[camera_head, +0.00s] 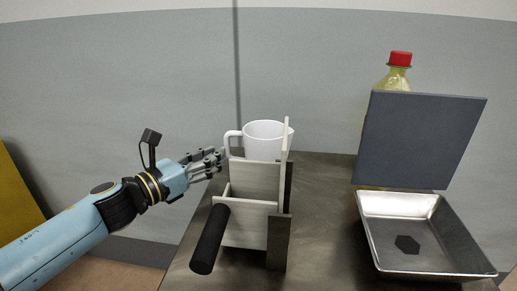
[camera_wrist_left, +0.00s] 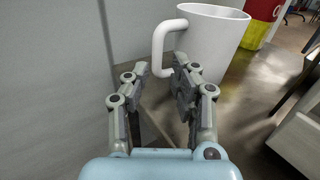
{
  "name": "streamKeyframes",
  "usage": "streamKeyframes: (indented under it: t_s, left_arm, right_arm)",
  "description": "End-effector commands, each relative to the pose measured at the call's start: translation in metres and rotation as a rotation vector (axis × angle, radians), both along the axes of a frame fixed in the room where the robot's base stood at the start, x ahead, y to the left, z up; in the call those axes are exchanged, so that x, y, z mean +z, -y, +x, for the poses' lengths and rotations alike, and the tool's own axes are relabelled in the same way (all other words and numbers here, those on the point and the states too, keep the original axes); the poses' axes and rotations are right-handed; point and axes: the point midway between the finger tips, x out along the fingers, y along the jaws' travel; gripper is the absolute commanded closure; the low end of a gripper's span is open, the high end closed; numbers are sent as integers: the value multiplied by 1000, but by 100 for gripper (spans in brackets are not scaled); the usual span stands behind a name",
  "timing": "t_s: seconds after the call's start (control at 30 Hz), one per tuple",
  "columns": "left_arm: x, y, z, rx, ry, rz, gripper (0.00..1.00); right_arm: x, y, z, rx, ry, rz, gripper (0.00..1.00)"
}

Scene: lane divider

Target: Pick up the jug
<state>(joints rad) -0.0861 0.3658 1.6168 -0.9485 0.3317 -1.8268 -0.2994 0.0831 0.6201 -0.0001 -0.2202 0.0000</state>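The white jug (camera_head: 265,140) stands upright on the dark table behind a pale wooden divider, which hides its lower part in the head view. Its handle (camera_head: 231,142) points left, toward my left gripper (camera_head: 210,161). In the left wrist view the jug (camera_wrist_left: 212,40) is just ahead, with its handle (camera_wrist_left: 160,45) in front of the gap between my fingertips (camera_wrist_left: 160,70). The left gripper is open and empty; I cannot tell whether a finger touches the handle. My right gripper is not in view.
The pale divider (camera_head: 255,184) with upright boards stands close in front of the jug. A black cylinder (camera_head: 208,240) leans at its front left. On the right are a dark grey panel (camera_head: 420,140), a red-capped bottle (camera_head: 400,60) behind it and a metal tray (camera_head: 455,262) holding a black hexagon (camera_head: 407,245).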

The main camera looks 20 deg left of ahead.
Motion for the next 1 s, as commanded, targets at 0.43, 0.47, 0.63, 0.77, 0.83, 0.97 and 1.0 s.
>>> streamKeyframes:
  t_s: [0.43,0.47,0.63,0.77,0.83,0.97,1.0]
  left_arm:
    - [2,15,51,1,-1,-4,75]
    - [1,15,52,1,-2,-3,75]
    - [1,15,52,1,-3,-3,75]
    - [1,15,52,1,-3,-3,88]
    - [1,15,52,1,-3,-3,98]
    - [1,15,52,1,-3,-2,100]
    - [1,15,52,1,-3,-2,100]
  right_arm:
    - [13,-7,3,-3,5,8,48]
    - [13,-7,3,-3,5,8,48]
    - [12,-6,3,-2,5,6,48]
    - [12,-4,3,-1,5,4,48]
    - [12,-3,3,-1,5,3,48]
    - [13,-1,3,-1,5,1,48]
    - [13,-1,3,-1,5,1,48]
